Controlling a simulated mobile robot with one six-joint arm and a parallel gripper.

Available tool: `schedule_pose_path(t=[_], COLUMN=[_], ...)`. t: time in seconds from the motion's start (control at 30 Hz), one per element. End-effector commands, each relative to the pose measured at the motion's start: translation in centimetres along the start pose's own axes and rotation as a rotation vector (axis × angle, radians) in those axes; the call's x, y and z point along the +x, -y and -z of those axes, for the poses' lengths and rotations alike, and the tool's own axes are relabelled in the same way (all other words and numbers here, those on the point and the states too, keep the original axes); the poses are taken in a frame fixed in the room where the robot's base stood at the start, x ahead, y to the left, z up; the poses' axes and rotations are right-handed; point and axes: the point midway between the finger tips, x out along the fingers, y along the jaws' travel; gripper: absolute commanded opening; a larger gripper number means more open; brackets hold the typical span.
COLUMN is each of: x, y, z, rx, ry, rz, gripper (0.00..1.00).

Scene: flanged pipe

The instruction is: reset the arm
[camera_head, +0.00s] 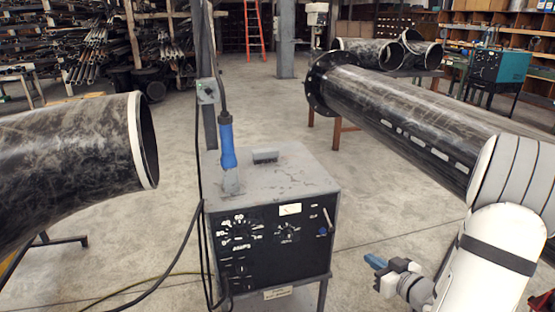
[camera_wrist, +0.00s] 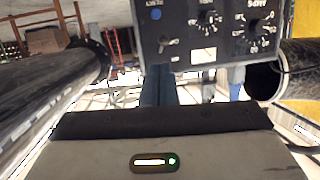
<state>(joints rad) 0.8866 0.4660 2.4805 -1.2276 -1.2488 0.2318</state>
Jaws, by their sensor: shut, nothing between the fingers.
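My white arm (camera_head: 500,250) reaches in at the lower right of the head view. My gripper (camera_head: 374,261) is at its end, with blue fingertips pointing left toward the grey machine. In the wrist view the blue fingers of my gripper (camera_wrist: 159,84) are together, with nothing between them. They point toward the machine's black dial panel (camera_wrist: 210,32), which appears upside down, and look apart from it. The long black flanged pipe (camera_head: 390,105) lies behind my arm, which hides its near end.
A grey machine (camera_head: 322,178) with a blue-handled tool (camera_head: 227,145) on top stands at the centre. A large black pipe (camera_head: 75,150) is on the left. Cables (camera_head: 175,258) run beside the machine. Open floor (camera_head: 365,205) lies between the machine and the flanged pipe.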

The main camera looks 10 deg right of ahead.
Motion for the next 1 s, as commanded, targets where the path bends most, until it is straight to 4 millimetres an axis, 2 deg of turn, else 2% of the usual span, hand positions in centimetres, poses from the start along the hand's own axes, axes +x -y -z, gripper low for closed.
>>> schedule_pose_path(t=[0.17, 0.3, 0.43, 0.53, 0.67, 0.77, 1.0], x=[1.2, 1.7, 1.1, -0.1, -2.2, -4.2, -9.9], y=[-0.3, -0.5, 0.3, 1.8, 5.0, 8.4, 17.9], z=[2.2, 5.1, 7.9, 10.0, 12.2, 13.6, 15.5], rx=[-0.083, -0.153, -0.171, -0.155, -0.101, -0.043, 0.105], ry=[0.123, 0.284, 0.421, 0.518, 0.641, 0.736, 0.955], rz=[-0.084, -0.213, -0.326, -0.395, -0.448, -0.453, -0.348], gripper=[0.00, 0.00, 0.00, 0.00, 0.00, 0.00, 0.00])
